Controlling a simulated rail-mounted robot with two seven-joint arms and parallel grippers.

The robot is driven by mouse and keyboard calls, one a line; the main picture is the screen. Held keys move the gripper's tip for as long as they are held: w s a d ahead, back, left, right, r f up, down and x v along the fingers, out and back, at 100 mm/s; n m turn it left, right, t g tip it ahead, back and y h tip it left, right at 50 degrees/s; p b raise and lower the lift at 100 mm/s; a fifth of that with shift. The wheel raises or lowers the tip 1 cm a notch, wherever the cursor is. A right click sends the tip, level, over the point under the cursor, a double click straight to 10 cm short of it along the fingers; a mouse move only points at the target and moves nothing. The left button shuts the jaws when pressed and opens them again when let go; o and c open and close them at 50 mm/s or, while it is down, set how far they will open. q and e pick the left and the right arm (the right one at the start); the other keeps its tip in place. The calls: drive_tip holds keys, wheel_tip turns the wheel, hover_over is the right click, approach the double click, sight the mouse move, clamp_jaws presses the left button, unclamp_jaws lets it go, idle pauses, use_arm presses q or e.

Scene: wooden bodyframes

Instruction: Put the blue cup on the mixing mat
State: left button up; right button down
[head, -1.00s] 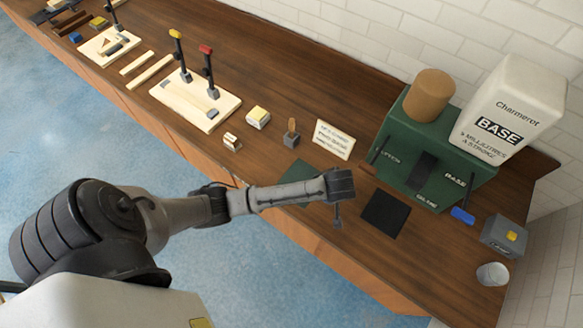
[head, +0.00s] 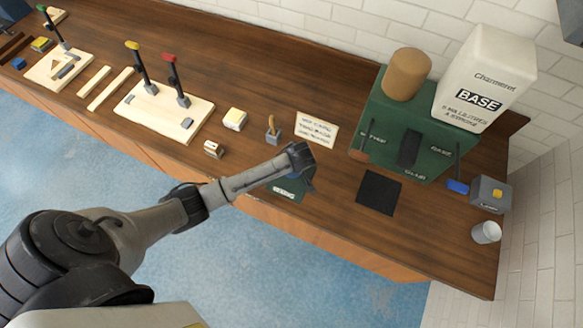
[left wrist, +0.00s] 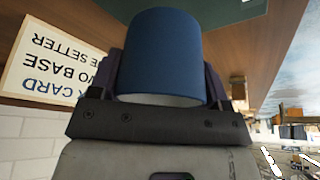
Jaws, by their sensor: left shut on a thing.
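A blue cup (left wrist: 160,52) fills the middle of the left wrist view, between my left gripper's fingers (left wrist: 165,85). The left gripper (head: 308,182) is shut on it. The left wrist picture is upside down, and the cup looks upright in it. The green mixing mat (head: 284,193) lies on the counter in the head view, partly hidden by my left arm. The gripper is at the mat's right side. The mat also shows as a green area (left wrist: 225,15) by the cup's base; I cannot tell whether they touch. My right gripper is not in view.
A white card (head: 317,129) lies behind the mat. A white cup (head: 486,232) stands far right. A small brush-like tool (head: 273,133) stands behind my forearm.

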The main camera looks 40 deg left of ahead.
use_arm(q)
drive_tip(key=shift+f, duration=2.05)
drive_tip(key=shift+f, duration=0.2)
drive_tip(key=o, duration=1)
drive_tip(key=shift+r, duration=0.1)
drive_tip(key=v, duration=1.2)
drive_tip(key=shift+r, duration=0.1)
drive_tip(key=shift+s+d+r+m+t+h, duration=0.25)
drive_tip(key=shift+s+d+r+m+h, duration=0.4)
drive_tip(key=shift+s+m, duration=2.65)
drive_tip(key=shift+s+d+r+m+t+h, duration=0.35)
drive_tip(key=shift+s+d+m+h, duration=0.9)
drive_tip(key=shift+s, duration=3.75)
drive_tip(key=shift+s+d+r+m+t+h, duration=0.2)
drive_tip(key=shift+s+d+r+m, duration=0.35)
drive_tip(key=shift+s+m, duration=2.9)
